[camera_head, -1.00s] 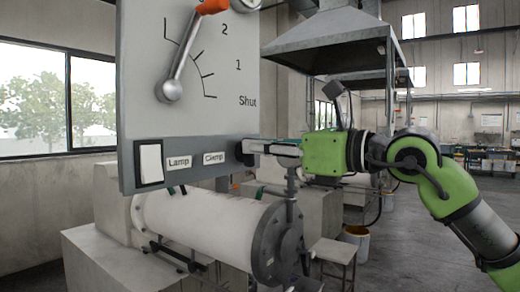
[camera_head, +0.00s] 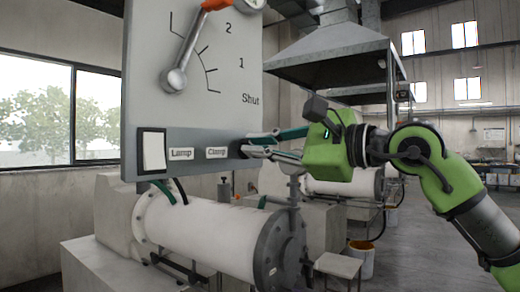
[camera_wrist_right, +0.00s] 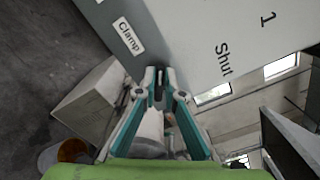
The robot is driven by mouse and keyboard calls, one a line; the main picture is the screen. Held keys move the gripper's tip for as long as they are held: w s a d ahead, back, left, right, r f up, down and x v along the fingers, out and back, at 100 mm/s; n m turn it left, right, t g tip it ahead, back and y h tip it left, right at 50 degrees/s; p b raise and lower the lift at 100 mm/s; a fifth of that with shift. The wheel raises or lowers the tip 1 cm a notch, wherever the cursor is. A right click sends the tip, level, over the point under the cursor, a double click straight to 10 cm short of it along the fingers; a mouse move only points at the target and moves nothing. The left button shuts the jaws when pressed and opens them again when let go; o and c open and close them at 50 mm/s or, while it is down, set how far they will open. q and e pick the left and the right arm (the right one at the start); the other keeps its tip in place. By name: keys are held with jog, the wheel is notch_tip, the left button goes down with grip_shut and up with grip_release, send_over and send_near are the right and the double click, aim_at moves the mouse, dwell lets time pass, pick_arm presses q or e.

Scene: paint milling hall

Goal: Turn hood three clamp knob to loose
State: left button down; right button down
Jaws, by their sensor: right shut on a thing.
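The clamp knob (camera_head: 243,150) is a small dark knob at the right end of the grey panel's lower strip, right of the "Clamp" label (camera_head: 217,152). My right gripper (camera_head: 249,146) reaches it from the right and is shut on it, with one finger above the other. In the right wrist view, the teal-sided fingers (camera_wrist_right: 160,78) meet at the panel edge and mostly hide the knob. Its pointer and markings cannot be made out. My left gripper is not in view.
The panel (camera_head: 140,60) also carries a lever with an orange handle (camera_head: 196,42), a scale ending in "Shut", and a white lamp switch (camera_head: 153,151). Below is a white horizontal cylinder (camera_head: 200,232). A stool (camera_head: 338,266) and a bucket (camera_head: 360,262) stand to the right.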

jog(key=n, duration=0.6)
jog(key=shift+s+f+b, duration=0.1)
jog(key=shift+f+b, duration=0.25)
jog(key=shift+f, duration=0.05)
jog(key=shift+n, duration=0.4)
jog(key=c, duration=2.1)
grip_release()
jog(key=shift+c, duration=0.2)
jog(key=shift+a, duration=0.1)
jog(key=v, duration=1.2)
